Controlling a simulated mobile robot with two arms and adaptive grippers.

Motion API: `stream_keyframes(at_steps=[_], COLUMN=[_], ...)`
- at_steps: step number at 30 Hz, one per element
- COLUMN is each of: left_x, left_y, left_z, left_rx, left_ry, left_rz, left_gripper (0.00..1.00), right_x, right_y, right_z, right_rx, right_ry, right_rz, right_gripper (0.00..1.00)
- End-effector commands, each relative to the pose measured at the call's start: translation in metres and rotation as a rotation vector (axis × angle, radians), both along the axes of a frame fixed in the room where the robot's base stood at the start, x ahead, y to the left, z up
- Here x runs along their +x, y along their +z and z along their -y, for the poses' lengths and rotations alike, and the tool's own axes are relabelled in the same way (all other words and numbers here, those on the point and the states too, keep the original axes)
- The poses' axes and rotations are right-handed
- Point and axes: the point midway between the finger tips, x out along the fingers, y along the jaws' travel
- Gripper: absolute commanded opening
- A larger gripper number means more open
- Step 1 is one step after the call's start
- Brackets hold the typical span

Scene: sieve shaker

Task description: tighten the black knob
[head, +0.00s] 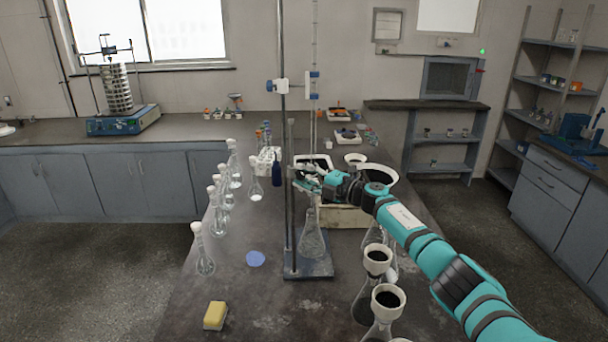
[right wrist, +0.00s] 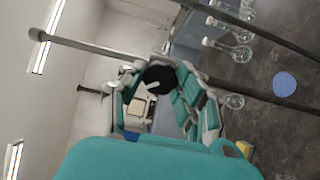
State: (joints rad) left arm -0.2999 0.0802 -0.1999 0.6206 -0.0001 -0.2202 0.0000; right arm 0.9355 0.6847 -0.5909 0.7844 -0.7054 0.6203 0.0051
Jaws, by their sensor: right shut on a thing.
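The black knob (right wrist: 159,79) shows in the right wrist view between the fingers of my right gripper (right wrist: 165,97). The gripper is shut on it. In the head view my right gripper (head: 308,180) is at the clamp height of a stand with a grey base (head: 308,265), close to its upright rod (head: 291,215). The knob is hidden there by the gripper. A conical flask (head: 312,240) is below the gripper, over the stand's base. My left gripper is in neither view.
Several glass flasks (head: 205,252) line the left of the bench. Funnel-topped flasks (head: 386,300) stand below my right arm. A yellow sponge (head: 215,315) and a blue disc (head: 256,259) lie at the front left. A sieve shaker (head: 122,120) stands on the far left counter.

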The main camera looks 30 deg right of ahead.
Motion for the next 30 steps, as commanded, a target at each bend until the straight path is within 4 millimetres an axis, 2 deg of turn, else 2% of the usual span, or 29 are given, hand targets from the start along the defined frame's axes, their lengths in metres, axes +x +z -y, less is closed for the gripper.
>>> stream_keyframes(at_steps=[13, 14, 19, 30], left_x=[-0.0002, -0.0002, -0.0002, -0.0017], left_y=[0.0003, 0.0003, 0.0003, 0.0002], left_z=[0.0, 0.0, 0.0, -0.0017], left_rx=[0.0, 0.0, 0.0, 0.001], left_ry=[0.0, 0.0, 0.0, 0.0], left_rz=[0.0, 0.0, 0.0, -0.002], left_gripper=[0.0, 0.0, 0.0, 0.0], right_x=[-0.0002, -0.0002, -0.0002, -0.0046], right_y=[-0.0019, -0.0019, -0.0014, -0.0011], right_z=[0.0007, 0.0007, 0.0004, 0.0033], right_rx=[0.008, 0.008, 0.007, 0.005], right_ry=[-0.001, -0.001, -0.001, -0.001], right_rz=[-0.008, -0.008, -0.006, -0.005], right_gripper=[0.0, 0.36, 0.58, 0.58])
